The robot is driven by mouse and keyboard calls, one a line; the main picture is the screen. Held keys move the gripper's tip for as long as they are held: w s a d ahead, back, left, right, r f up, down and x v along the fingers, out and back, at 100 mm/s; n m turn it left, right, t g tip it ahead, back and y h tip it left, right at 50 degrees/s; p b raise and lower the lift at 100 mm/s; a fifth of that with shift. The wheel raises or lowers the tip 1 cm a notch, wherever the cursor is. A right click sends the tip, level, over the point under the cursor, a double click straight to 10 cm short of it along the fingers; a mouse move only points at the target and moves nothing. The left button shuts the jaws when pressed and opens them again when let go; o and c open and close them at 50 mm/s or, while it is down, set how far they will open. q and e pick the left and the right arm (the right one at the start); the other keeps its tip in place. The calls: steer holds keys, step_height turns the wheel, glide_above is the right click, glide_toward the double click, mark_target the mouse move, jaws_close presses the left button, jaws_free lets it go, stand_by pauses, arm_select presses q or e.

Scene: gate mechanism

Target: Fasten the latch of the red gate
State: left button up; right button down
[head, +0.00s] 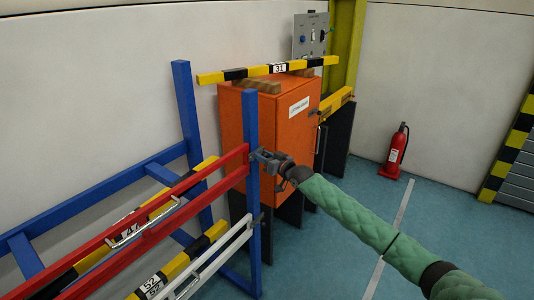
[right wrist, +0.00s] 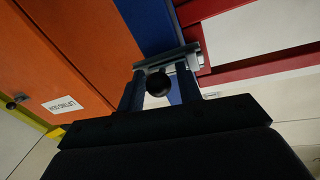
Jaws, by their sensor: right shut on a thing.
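The red gate (head: 228,161) has two long rails that run from the lower left to a blue post (head: 252,120). Its red bars (right wrist: 245,74) also show at the upper right of the right wrist view. The grey metal latch (right wrist: 168,58) lies across the blue post at the gate's end. A dark round knob (right wrist: 158,85) sits on the latch. My right gripper (head: 268,160) is at the post, with its fingers (right wrist: 158,92) on either side of the knob, shut on it. Whether the latch bolt is engaged is too small to tell. My left gripper is out of view.
An orange cabinet (head: 250,120) stands just behind the post. A white gate (head: 225,252) hangs below the red one. Yellow-black bars (head: 245,73) lie across the cabinet top and behind the gates. A fire extinguisher (head: 395,152) stands by the wall. The floor at right is clear.

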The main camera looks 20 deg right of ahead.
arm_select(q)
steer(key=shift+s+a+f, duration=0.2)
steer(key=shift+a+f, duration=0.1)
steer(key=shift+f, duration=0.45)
arm_select(e)
steer(key=shift+s+a+f, duration=0.1)
steer(key=shift+s+a, duration=0.45)
steer(key=shift+a, duration=0.1)
steer(key=c, duration=1.2)
jaws_free()
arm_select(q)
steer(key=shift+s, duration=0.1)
arm_select(e)
steer(key=shift+s, duration=0.15)
